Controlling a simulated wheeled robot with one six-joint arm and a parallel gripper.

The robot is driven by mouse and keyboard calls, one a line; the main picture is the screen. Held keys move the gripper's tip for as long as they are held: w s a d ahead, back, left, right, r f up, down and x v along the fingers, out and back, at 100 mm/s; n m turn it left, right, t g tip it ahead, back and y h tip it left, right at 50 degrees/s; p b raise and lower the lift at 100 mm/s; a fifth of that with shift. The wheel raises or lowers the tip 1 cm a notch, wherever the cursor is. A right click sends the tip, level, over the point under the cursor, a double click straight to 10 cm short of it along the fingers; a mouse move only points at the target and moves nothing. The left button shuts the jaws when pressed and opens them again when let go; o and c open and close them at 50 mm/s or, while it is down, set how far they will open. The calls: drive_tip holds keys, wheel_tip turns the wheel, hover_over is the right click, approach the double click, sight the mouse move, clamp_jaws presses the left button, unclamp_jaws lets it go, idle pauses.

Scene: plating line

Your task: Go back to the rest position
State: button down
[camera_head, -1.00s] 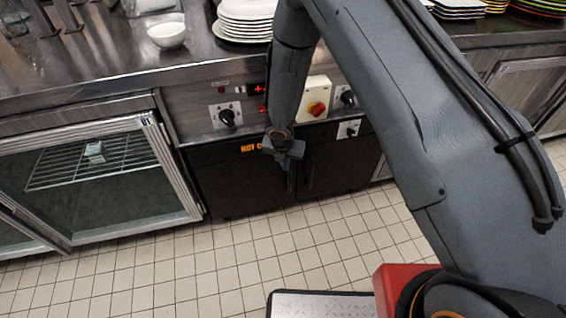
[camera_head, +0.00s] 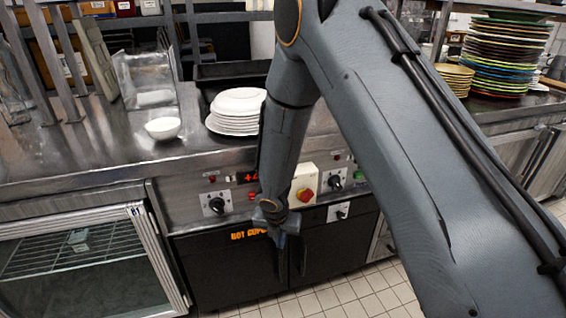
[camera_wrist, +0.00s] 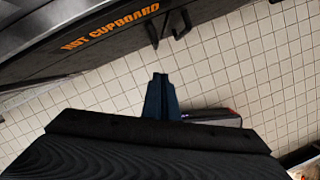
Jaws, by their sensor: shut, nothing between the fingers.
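My gripper (camera_head: 277,241) hangs at the end of my arm in the head view, in front of the dark hot cupboard (camera_head: 215,262). It points down and holds nothing. In the wrist view my gripper (camera_wrist: 160,80) shows its two fingertips together over the tiled floor. The hot cupboard's black front (camera_wrist: 105,50) and its handles run across the top of the wrist view. Whether the gripper touches the cupboard front cannot be told from the head view.
A steel counter (camera_head: 60,150) carries a white bowl (camera_head: 163,128), a stack of white plates (camera_head: 236,113) and stacks of coloured plates (camera_head: 505,55). Knobs and a red button (camera_head: 305,195) line the cupboard panel. A glass-doored cabinet (camera_head: 90,265) stands left.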

drive_tip(key=s+d+r+m+g, duration=0.1)
drive_tip(key=s+d+r+m, duration=0.2)
drive_tip(key=d+r+m, duration=0.45)
drive_tip(key=s+d+r+m, duration=0.3)
drive_tip(key=d+r+m, duration=0.4)
drive_tip(key=m, duration=0.1)
drive_tip(key=s+d+r+m+g, duration=0.1)
drive_tip(key=s+d+r+m, duration=0.2)
drive_tip(key=s+r+m, duration=0.2)
drive_tip(key=s+d+r+m+p, duration=0.1)
drive_tip(key=s+d+r+m, duration=0.2)
drive_tip(key=s+m, duration=0.8)
drive_tip(key=shift+d+r+m+g+y+p, duration=0.35)
drive_tip(key=shift+r+m, duration=0.5)
drive_tip(key=shift+m, duration=0.3)
drive_tip(key=shift+s, duration=0.1)
